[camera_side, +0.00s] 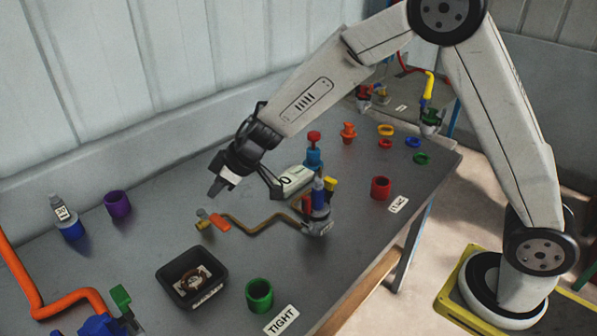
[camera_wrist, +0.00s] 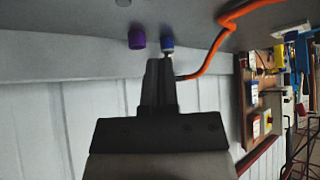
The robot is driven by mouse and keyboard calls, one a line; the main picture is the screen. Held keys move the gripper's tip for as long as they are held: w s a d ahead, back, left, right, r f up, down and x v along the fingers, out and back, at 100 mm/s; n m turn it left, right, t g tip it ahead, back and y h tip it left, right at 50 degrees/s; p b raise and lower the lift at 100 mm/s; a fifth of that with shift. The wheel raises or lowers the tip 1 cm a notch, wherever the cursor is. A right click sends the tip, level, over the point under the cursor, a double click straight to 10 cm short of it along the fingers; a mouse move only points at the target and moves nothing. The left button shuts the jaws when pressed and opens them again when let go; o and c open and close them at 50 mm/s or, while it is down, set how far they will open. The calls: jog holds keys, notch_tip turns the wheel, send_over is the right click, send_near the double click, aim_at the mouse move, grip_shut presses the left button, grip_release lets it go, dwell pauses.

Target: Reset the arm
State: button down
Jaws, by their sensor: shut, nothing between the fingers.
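My gripper (camera_side: 219,187) hangs in the air above the grey table (camera_side: 330,260) in the side view, left of the valve assembly. In the wrist view my gripper (camera_wrist: 161,62) shows as a dark pair of fingers, closed together with nothing between them. It touches no object that I can make out. My arm reaches in from the right, over the table's far side.
A blue valve assembly (camera_side: 318,212) and a white display box (camera_side: 296,181) stand below and right of my gripper. A purple cup (camera_side: 118,205), black tray (camera_side: 192,290), green cup (camera_side: 259,295) and red cup (camera_side: 380,188) stand around. An orange pipe (camera_side: 50,305) runs at the left.

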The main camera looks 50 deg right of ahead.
jog(key=s+d+m+h, duration=0.3)
jog(key=s+d+m, duration=0.25)
jog(key=d, duration=0.45)
jog(key=s+d+m+h, duration=0.45)
jog(key=d+m, duration=0.25)
jog(key=d, duration=0.3)
jog(key=s+a+n+g+y, duration=0.1)
jog(key=s+a+n, duration=0.1)
jog(key=s, duration=0.5)
jog(key=s+a+f+n+g+y, duration=0.1)
jog(key=s+n+g, duration=0.1)
jog(key=s, duration=0.5)
jog(key=shift+a+f+n, duration=0.2)
jog(key=shift+a+n, duration=0.15)
jog(key=shift+w+a+y, duration=0.1)
jog(key=shift+w+y, duration=0.05)
jog(key=shift+y, duration=0.1)
